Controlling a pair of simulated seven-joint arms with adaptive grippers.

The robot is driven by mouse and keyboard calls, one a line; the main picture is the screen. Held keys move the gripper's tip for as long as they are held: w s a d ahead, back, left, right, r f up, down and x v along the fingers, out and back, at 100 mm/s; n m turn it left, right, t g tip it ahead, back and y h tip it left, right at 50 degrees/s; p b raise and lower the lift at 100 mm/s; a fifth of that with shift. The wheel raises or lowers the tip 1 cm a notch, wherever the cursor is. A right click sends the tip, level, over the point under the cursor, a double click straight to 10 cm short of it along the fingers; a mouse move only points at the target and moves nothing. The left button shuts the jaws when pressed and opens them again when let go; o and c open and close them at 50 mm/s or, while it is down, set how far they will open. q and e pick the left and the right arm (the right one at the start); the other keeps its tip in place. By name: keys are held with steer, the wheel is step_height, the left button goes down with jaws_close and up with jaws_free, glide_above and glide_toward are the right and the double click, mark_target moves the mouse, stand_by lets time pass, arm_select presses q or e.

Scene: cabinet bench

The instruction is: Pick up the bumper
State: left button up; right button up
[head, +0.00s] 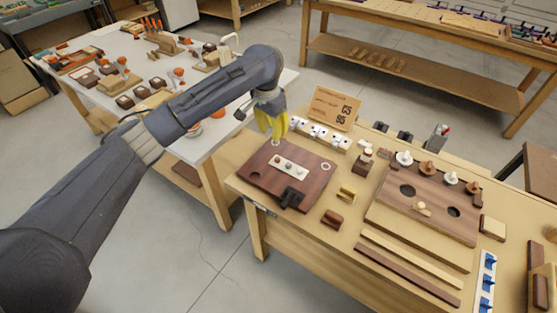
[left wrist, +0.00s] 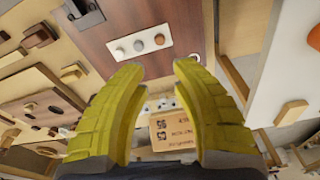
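My left gripper (head: 273,136) has yellow fingers pointing down over the far left corner of a dark red-brown board (head: 262,179). In the left wrist view the fingers (left wrist: 160,66) are apart with nothing between them. A pale strip (head: 289,166) on the board carries three small round pieces, white, grey and brown; it also shows in the left wrist view (left wrist: 139,43), beyond the fingertips. I cannot tell for sure which piece is the bumper. A black block (head: 291,197) sits at the board's near edge. My right gripper is not in view.
A cardboard sign (head: 333,107) and a row of white blocks (head: 321,133) stand behind the board. A wooden board with holes (head: 425,207) and knobs lies to the right. A white table (head: 120,70) full of parts stands at the left.

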mark_target(277, 158)
arm_select(q)
steer(key=shift+w+d+f, duration=0.2)
steer(key=shift+f, duration=2.2)
steer(key=shift+w+d+f, duration=0.15)
steer(key=shift+w+f, duration=0.1)
steer(key=shift+f, duration=2.1)
steer(key=shift+w+d+f, duration=0.2)
steer(key=shift+f, duration=2.2)
steer(key=shift+o, duration=0.3)
jaws_close()
